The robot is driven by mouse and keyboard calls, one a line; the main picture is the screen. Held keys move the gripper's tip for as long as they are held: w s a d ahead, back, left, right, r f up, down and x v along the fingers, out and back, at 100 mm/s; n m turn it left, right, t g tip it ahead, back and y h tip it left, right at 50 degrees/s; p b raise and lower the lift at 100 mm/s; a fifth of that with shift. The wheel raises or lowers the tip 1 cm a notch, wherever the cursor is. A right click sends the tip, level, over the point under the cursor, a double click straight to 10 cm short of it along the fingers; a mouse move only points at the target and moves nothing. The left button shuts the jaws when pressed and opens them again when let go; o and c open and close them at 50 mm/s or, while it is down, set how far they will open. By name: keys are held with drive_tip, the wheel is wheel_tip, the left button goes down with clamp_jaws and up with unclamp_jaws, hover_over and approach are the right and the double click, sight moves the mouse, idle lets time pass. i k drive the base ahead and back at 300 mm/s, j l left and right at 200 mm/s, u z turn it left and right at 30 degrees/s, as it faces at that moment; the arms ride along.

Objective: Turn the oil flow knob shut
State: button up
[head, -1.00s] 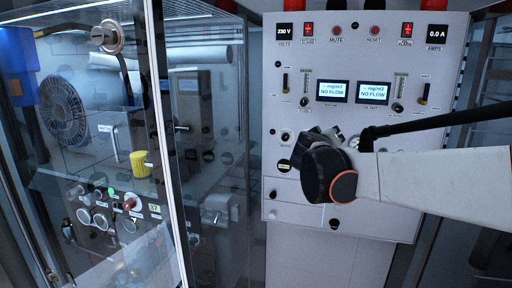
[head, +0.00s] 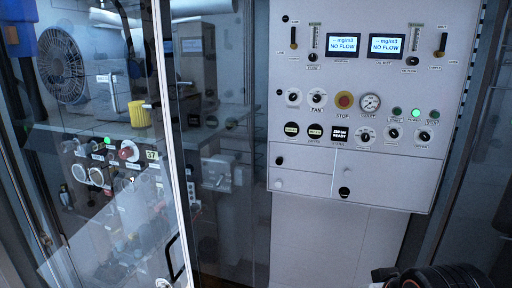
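A grey-white control panel (head: 290,110) fills the middle of the head view. Below the two NO FLOW screens' row, a small black knob (head: 313,57) sits under the left flow tube and another black knob (head: 412,61) sits under the right flow tube. Their labels are too small to read surely, so I cannot tell which is the oil flow knob or how far either is turned. Only a dark rounded part of my arm shows at the bottom right edge, well below the panel. My gripper's fingers do not show, and nothing touches the knobs.
Black slide levers (head: 441,43) and (head: 294,37) flank the flow tubes. A red stop button (head: 344,100), a round gauge (head: 370,104) and several dials lie below. A glass door with a pale frame (head: 170,150) stands at left. The space before the panel is clear.

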sight(414, 61)
drive_tip(key=z, duration=0.65)
drive_tip(key=k+l, duration=0.15)
